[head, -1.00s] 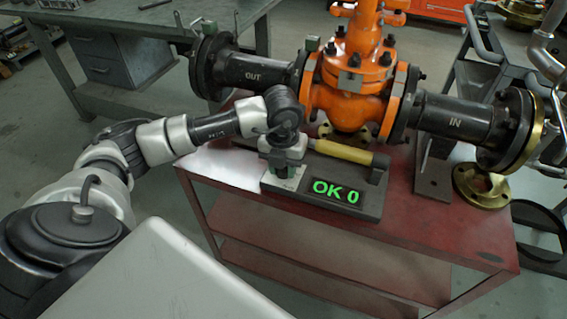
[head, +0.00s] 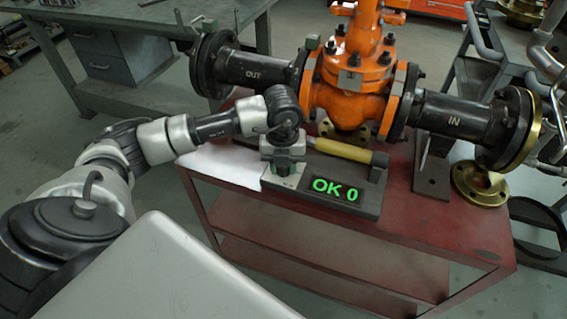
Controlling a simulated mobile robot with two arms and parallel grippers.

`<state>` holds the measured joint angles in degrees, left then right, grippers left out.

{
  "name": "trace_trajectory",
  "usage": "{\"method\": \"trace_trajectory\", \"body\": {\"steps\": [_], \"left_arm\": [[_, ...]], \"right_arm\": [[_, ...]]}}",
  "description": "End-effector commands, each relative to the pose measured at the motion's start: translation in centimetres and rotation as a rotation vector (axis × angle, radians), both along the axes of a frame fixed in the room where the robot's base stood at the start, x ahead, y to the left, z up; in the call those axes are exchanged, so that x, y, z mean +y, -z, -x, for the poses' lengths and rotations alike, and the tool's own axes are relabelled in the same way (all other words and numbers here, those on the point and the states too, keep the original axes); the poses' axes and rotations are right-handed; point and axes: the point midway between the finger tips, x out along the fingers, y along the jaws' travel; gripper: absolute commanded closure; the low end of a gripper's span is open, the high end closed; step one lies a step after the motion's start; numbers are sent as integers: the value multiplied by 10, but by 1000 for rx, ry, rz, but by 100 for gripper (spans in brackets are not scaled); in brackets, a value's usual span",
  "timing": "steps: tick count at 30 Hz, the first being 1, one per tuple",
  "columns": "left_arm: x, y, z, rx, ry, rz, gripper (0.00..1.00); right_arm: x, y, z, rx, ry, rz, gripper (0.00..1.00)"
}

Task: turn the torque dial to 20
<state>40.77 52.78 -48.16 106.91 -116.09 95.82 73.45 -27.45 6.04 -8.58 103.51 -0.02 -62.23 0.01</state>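The torque tester is a flat dark base (head: 369,206) with a green display (head: 335,189) reading "OK 0", on the red cart. A tool with a yellow handle (head: 342,149) lies along its back edge, its right end at a dark block. My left gripper (head: 283,165) points down over the light left end of the base. It covers whatever lies under it, so the dial is hidden. Its fingers are too small and dark to tell whether they are open or shut. My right gripper is not in view.
The orange gate valve (head: 345,95) with black "OUT" and "IN" pipes stands close behind the tester. A white sheet (head: 222,164) lies left of it, a brass flange (head: 482,185) to the right. The red cart top (head: 440,235) is bare at front right.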

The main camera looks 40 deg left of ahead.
Motion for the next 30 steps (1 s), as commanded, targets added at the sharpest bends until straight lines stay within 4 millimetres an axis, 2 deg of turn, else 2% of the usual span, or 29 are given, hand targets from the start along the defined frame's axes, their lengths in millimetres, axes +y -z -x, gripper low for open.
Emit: {"method": "trace_trajectory", "body": {"steps": [1, 5, 13, 16, 30], "left_arm": [[0, 0, 0, -2, 0, 1, 61], [0, 0, 0, -1, 1, 0, 41], [0, -1, 0, -1, 1, 0, 41], [0, -8, -1, -2, 1, 0, 41], [2, -94, 0, -4, 0, 0, 41]], "right_arm": [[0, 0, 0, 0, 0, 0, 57], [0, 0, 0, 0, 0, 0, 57], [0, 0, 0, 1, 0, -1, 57], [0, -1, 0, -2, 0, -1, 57], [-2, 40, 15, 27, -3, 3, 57]]}}
